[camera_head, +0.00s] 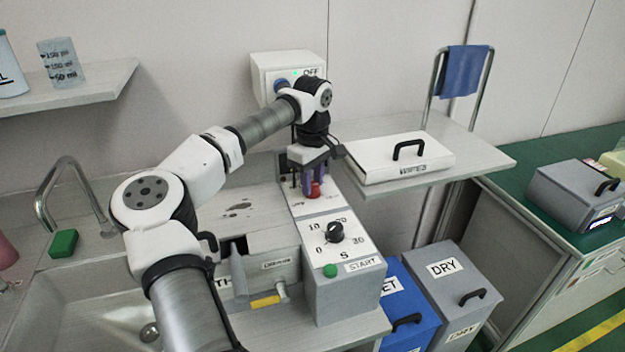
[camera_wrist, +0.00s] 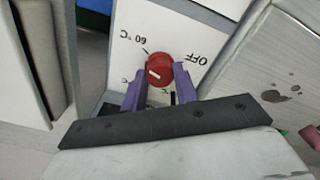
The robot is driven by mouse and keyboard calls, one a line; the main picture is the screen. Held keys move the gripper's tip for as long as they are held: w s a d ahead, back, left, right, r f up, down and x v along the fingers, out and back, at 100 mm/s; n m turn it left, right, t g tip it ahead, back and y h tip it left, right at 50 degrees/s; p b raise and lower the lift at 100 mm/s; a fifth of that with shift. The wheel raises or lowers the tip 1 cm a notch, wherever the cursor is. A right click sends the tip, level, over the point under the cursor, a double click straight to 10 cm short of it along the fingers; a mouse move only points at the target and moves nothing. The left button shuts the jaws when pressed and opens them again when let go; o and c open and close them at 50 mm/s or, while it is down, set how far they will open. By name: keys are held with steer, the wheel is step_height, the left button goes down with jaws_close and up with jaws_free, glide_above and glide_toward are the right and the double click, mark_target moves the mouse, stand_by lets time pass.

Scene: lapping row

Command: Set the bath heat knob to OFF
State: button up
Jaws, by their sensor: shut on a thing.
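The bath heat knob (camera_wrist: 159,70) is round and red with a short white mark. In the wrist view the mark lies on the left part of its face, away from the OFF label (camera_wrist: 199,57). The 60 °C label (camera_wrist: 138,40) is at the knob's upper left; other labels are partly hidden by the fingers. My gripper (camera_wrist: 160,80) has its two purple fingers on either side of the knob, shut on it. In the head view, my gripper (camera_head: 313,184) points down over the red knob (camera_head: 315,190) on the white panel.
In front of the knob stand a black timer knob (camera_head: 335,232) and a green START button (camera_head: 330,271). A white lidded box (camera_head: 400,156) with a black handle sits on the shelf at right. A wall box (camera_head: 275,72) marked OFF is behind my arm.

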steer(key=n, duration=0.5)
steer(key=shift+n, duration=0.3)
steer(key=n, duration=0.5)
steer(key=shift+n+b, duration=0.3)
steer(key=shift+b, duration=0.1)
steer(key=n, duration=0.6)
steer(key=shift+b, duration=0.4)
steer(key=n+b, duration=0.1)
steer(key=n, duration=0.4)
steer(key=shift+n, duration=0.3)
steer(key=n+b, duration=0.1)
steer(key=n, duration=0.4)
steer(key=n+b, duration=0.1)
steer(key=n, duration=0.5)
steer(key=shift+n, duration=0.4)
steer(key=n+b, duration=0.1)
steer(key=n, duration=0.4)
steer(key=shift+d+b, duration=0.1)
steer(key=shift+b, duration=0.2)
steer(key=n+b, duration=0.1)
steer(key=n, duration=0.4)
steer(key=shift+n, duration=0.3)
